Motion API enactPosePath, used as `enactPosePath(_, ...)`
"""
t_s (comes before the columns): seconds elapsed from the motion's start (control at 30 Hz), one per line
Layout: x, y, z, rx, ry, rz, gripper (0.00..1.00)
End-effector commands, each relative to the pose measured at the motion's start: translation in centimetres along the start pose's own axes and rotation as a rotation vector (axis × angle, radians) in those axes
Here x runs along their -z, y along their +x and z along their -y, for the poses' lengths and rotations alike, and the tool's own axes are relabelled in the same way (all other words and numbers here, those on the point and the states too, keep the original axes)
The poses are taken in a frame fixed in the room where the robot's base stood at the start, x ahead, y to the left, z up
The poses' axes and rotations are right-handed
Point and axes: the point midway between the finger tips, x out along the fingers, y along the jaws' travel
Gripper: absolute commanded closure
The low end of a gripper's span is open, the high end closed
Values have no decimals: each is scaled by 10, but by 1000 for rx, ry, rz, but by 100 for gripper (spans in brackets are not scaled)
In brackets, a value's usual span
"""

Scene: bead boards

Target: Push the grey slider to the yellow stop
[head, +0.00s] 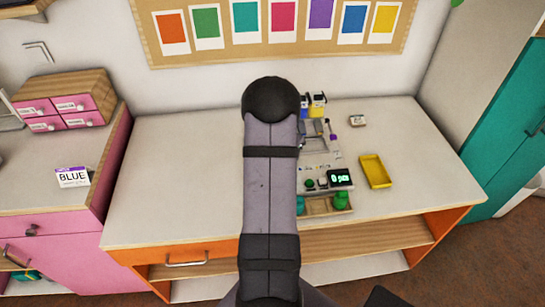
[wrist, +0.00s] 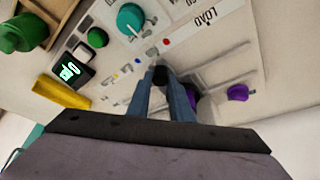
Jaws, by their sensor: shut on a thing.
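In the wrist view, my gripper (wrist: 160,80) reaches down over the pale board (wrist: 215,22), its two blue-grey fingers close together. A small dark knob (wrist: 160,72) shows between the fingertips, and they are shut on it. It appears to be the grey slider's grip; the fingers hide the rest. Long grey slots (wrist: 216,62) run across the board beside the fingertips. A tiny yellow mark (wrist: 115,75) lies on the board to the left; I cannot tell whether it is the yellow stop. In the head view, my arm covers the board's left part.
Purple knobs (wrist: 238,92) stand right of the fingers. A teal dial (wrist: 130,20), a green button (wrist: 97,38) and a lit display (wrist: 70,71) are on the left. A yellow tray (head: 376,171) lies right of the board. Blue and yellow items (head: 318,100) stand behind it.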

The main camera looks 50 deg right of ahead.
Motion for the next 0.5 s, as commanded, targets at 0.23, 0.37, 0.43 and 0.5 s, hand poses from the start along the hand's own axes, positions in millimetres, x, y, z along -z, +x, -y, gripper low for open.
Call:
enactPosePath(0.23, 41, 16, -45, -2, 6, -1, 100)
enactPosePath(0.37, 56, 23, -62, -2, 5, 0, 100)
enactPosePath(0.43, 63, 25, -68, -2, 3, -1, 100)
enactPosePath(0.5, 68, 28, -74, -1, 3, 0, 100)
